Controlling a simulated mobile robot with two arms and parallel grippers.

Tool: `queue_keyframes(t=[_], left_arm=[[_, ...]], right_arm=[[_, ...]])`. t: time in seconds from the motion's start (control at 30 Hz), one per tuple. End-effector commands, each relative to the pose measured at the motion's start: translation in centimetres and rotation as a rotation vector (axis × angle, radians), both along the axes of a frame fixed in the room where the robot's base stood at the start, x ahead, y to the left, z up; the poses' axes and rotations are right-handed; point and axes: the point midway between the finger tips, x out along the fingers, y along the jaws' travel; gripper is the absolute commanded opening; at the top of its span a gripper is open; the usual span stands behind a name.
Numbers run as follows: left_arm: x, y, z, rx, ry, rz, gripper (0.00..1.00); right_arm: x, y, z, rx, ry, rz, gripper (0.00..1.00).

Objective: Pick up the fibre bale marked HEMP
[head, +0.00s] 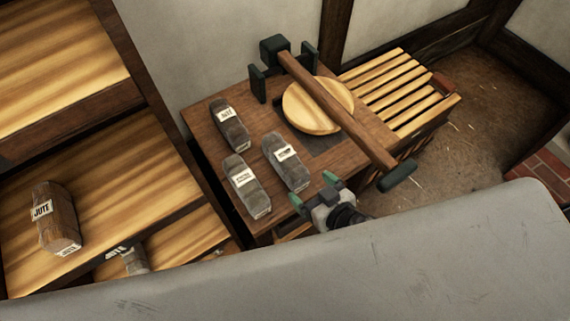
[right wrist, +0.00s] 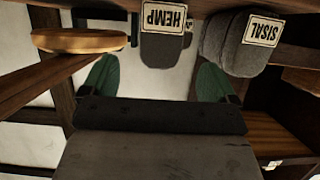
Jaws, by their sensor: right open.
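The HEMP bale (head: 285,163) is a grey block with a white label, lying on the brown wooden table. In the right wrist view, which looks upside down, its label reads HEMP (right wrist: 163,45). My right gripper (head: 313,192) is open and empty just off the bale's near end. In the right wrist view its green fingers (right wrist: 157,84) are spread to either side of the bale's line, apart from it. The SISAL bale (head: 245,187) lies close by to the left and shows in the right wrist view (right wrist: 232,45). My left gripper is not in view.
Another grey bale (head: 228,124) lies farther back on the table (head: 200,140). A round wooden disc (head: 312,104) under a wooden beam (head: 335,105) stands to the right. A slatted crate (head: 400,80) stands beyond. A JUTE bale (head: 58,222) sits on the left shelf.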

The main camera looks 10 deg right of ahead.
Motion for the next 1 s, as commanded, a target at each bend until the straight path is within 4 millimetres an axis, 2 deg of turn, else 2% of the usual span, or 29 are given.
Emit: queue_keyframes(t=[0.1, 0.33, 0.6, 0.93, 1.0], left_arm=[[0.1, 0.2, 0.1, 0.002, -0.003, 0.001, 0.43], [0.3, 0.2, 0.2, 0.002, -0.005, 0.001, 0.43], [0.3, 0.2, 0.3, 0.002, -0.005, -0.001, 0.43], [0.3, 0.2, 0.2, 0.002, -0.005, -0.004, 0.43], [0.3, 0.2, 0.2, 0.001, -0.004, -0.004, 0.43]], right_arm=[[1.6, 0.5, -0.7, -0.001, -0.001, -0.001, 0.89], [3.0, 1.1, -1.5, -0.002, 0.0, -0.001, 0.89], [6.2, 2.3, -3.2, -0.002, -0.001, -0.001, 0.89], [6.7, 2.5, -3.6, -0.002, 0.002, -0.001, 0.89], [6.7, 2.5, -3.6, -0.002, 0.002, -0.001, 0.79]])
